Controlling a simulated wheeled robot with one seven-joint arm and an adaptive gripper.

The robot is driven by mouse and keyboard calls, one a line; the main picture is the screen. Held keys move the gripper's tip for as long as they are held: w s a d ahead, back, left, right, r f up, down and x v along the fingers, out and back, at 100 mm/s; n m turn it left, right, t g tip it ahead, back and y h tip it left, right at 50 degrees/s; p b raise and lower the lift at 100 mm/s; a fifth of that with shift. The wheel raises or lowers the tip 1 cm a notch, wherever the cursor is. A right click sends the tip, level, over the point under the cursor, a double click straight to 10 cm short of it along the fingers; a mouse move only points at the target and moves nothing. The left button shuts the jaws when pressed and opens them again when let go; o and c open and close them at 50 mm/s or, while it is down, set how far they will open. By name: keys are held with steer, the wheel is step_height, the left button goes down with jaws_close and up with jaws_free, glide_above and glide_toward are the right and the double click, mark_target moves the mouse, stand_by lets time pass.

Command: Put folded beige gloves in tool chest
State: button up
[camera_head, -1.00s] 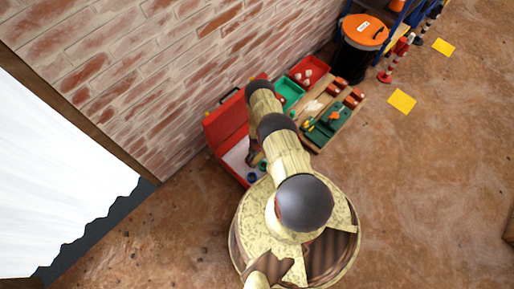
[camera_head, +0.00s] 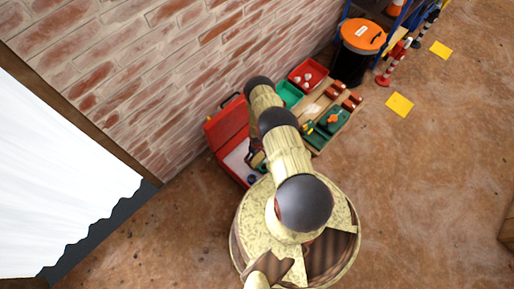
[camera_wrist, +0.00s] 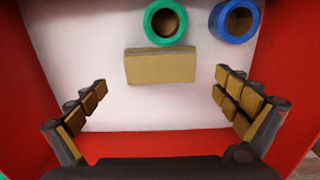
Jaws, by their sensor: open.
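The red tool chest (camera_head: 226,126) stands open against the brick wall, and its red side wall also shows in the wrist view (camera_wrist: 292,62). A beige block, the folded gloves (camera_wrist: 160,66), lies on the chest's white floor. A green tape roll (camera_wrist: 152,22) and a blue tape roll (camera_wrist: 236,20) lie just beyond it. My gripper (camera_wrist: 160,86) is open over the chest, its fingers spread to either side of the gloves with gaps between. In the head view my gripper (camera_head: 258,160) is small and partly hidden by my arm.
Right of the chest are a green bin (camera_head: 290,93), a red bin (camera_head: 308,73) and a wooden board with a green tool case (camera_head: 326,124). A black bin with an orange lid (camera_head: 363,36) stands further back.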

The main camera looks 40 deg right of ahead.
mark_target(257, 159)
step_height(257, 159, up, 7)
steer(key=p, duration=0.3)
steer(key=shift+r+p, duration=0.15)
steer(key=shift+p, duration=0.25)
